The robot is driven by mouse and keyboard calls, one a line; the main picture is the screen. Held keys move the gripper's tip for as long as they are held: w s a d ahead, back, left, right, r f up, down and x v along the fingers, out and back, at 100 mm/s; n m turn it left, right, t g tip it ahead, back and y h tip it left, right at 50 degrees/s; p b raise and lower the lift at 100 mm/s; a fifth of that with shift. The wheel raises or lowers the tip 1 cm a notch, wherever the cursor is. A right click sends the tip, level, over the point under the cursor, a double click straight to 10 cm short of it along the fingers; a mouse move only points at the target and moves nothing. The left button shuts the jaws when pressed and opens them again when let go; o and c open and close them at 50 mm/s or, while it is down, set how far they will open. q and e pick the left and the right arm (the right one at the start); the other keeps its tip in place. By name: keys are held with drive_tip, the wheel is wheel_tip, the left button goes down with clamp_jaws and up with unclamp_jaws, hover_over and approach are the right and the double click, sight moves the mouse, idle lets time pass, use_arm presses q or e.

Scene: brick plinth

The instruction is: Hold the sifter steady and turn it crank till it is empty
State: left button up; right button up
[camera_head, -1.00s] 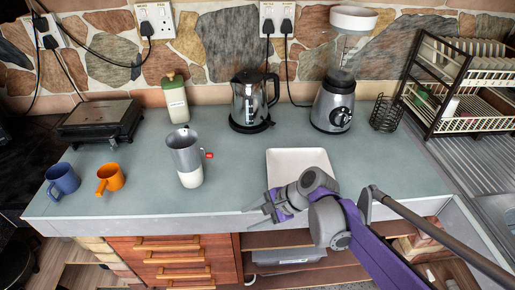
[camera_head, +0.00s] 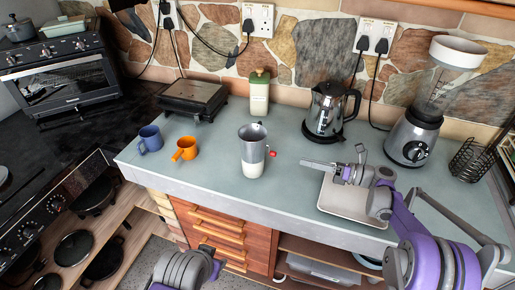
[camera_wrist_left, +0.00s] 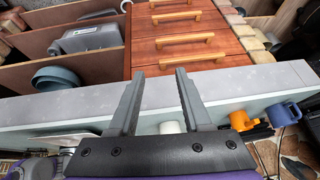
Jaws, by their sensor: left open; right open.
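The sifter (camera_head: 253,145) is a grey metal cup with a red crank knob (camera_head: 272,154) on its right side. It stands upright on the worktop, above a white lower part (camera_head: 253,169); I cannot tell whether that is a separate vessel. My right gripper (camera_head: 328,161) is open and empty, to the right of the sifter and apart from it, over the white tray. My left gripper (camera_head: 190,266) is low in front of the counter, apart from the sifter. Its two fingers (camera_wrist_left: 156,88) are spread with nothing between them in the left wrist view. The sifter's contents are not visible.
A blue mug (camera_head: 150,138) and an orange mug (camera_head: 184,149) stand left of the sifter. Behind are a scale-like appliance (camera_head: 193,98), a green-lidded jar (camera_head: 259,98) and a kettle (camera_head: 325,110). A blender (camera_head: 414,139) and white tray (camera_head: 345,204) are right.

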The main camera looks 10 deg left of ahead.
use_arm(q)
drive_tip(key=w+a+r+m+t+y, duration=0.3)
drive_tip(key=w+r+m, duration=0.5)
drive_tip(key=w+m, duration=0.4)
drive_tip(key=m+t, duration=0.4)
drive_tip(key=m, duration=1.5)
approach(241, 132)
drive_tip(key=x, duration=0.7)
drive_tip(key=shift+w+f, duration=0.1)
drive_tip(key=shift+w, duration=0.15)
clamp_jaws()
